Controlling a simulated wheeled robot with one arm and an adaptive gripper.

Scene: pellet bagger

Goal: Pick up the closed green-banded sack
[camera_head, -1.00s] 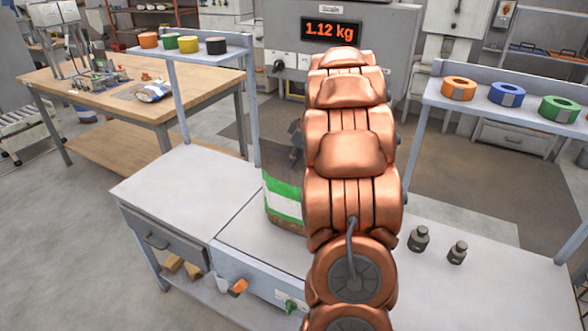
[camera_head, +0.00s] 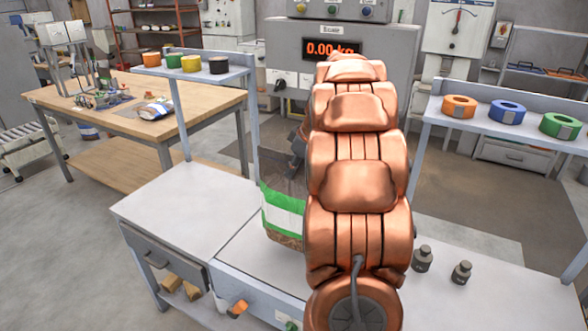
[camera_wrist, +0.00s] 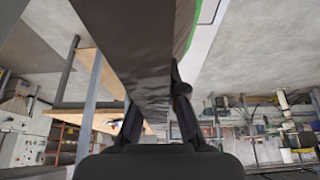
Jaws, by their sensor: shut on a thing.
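The green-banded sack (camera_head: 284,212) shows at the left of my copper arm in the head view, upright, with a white stripe under the green and brown contents at its base. My arm hides its right side. In the wrist view the sack (camera_wrist: 135,50) is a dark sheet running up from between the fingers, with a green edge at its right. My gripper (camera_wrist: 155,112) is shut on the sack's upper part. In the head view the gripper is mostly hidden behind my arm. Any gap under the sack is hard to see.
The scale display (camera_head: 331,49) reads 0.00. Two dark weights (camera_head: 423,258) stand on the bench (camera_head: 185,195) right of my arm. Tape rolls (camera_head: 507,112) sit on the right shelf. A wooden table (camera_head: 115,115) stands at the back left. The bench's left part is clear.

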